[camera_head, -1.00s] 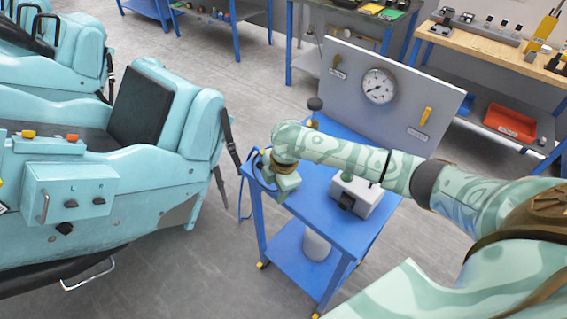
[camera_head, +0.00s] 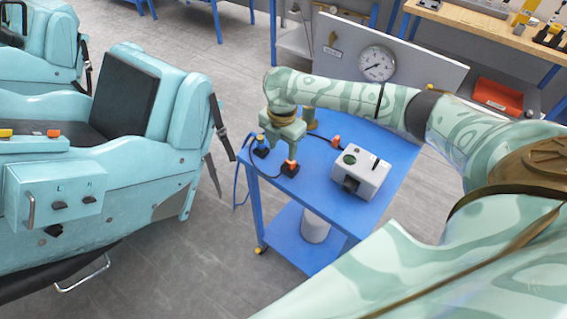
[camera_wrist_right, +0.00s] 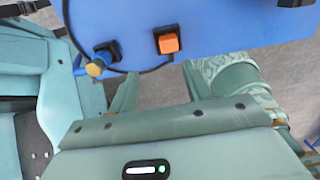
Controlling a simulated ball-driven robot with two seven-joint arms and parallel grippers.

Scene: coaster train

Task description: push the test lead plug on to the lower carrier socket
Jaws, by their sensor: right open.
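The coaster car's side box (camera_head: 62,205) is at the left in the head view. On the blue trolley (camera_head: 380,145) stand an orange-topped black plug (camera_head: 290,167) and a blue plug with a yellow top (camera_head: 261,147). Both also show in the right wrist view, orange (camera_wrist_right: 168,43) and yellow (camera_wrist_right: 96,68). I cannot tell which is the test lead plug. My right gripper (camera_head: 279,146) is open above the trolley's left corner, apparently empty. My left gripper is out of view.
A grey box (camera_head: 370,168) with a green button stands right of the plugs. Another orange plug (camera_head: 336,141) and dark cables lie behind them. A gauge panel (camera_head: 420,78) rises at the trolley's back. Grey floor (camera_head: 200,250) separates car and trolley.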

